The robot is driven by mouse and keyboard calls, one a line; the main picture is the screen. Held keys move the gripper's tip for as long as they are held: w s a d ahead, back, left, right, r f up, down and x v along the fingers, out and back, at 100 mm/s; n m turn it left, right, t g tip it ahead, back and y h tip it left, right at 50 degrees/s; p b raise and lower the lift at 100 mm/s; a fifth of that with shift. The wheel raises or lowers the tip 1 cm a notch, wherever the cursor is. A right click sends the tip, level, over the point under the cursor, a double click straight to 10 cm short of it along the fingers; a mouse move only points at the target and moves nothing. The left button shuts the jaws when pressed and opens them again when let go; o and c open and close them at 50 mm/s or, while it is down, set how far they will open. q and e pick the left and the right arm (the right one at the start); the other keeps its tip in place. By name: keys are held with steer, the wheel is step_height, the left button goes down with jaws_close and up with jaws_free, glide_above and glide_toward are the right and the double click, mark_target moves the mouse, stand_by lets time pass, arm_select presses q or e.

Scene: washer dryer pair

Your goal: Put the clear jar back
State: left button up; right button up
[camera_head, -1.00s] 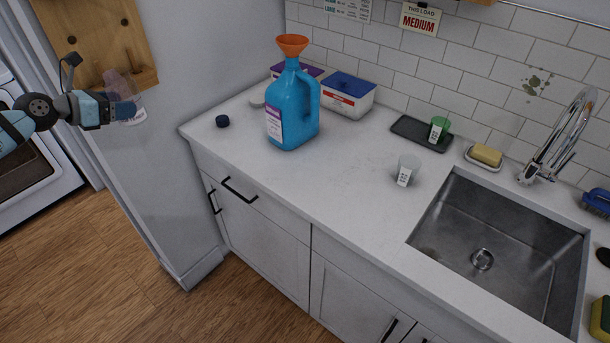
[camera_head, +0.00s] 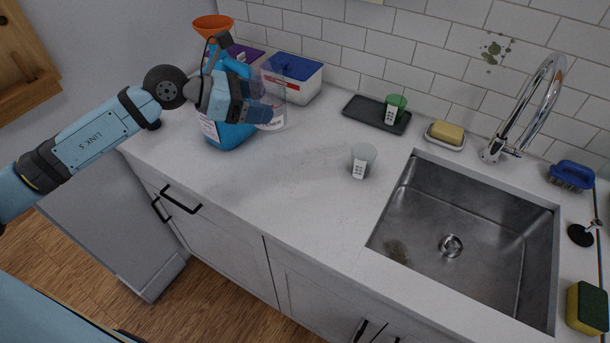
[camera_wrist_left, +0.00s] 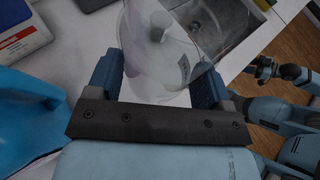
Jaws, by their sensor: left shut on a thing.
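My left gripper (camera_head: 262,108) is shut on a clear jar (camera_head: 275,88) and holds it over the counter, in front of the blue jug and the white tub. In the left wrist view the jar (camera_wrist_left: 150,65) sits between the two blue fingers of the gripper (camera_wrist_left: 155,85). Blue and dark arm parts show at the right of that view; I cannot tell the state of my right gripper there.
A blue jug (camera_head: 228,136) with an orange funnel (camera_head: 212,25) stands behind my left gripper.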

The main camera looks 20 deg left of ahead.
arm_select(q)
steer(key=shift+w+d, duration=0.1)
steer(key=shift+d, duration=0.5)
steer(key=shift+d+f, duration=0.25)
steer(key=shift+f, duration=9.65)
steer(key=shift+f, duration=0.1)
steer(key=o, duration=1)
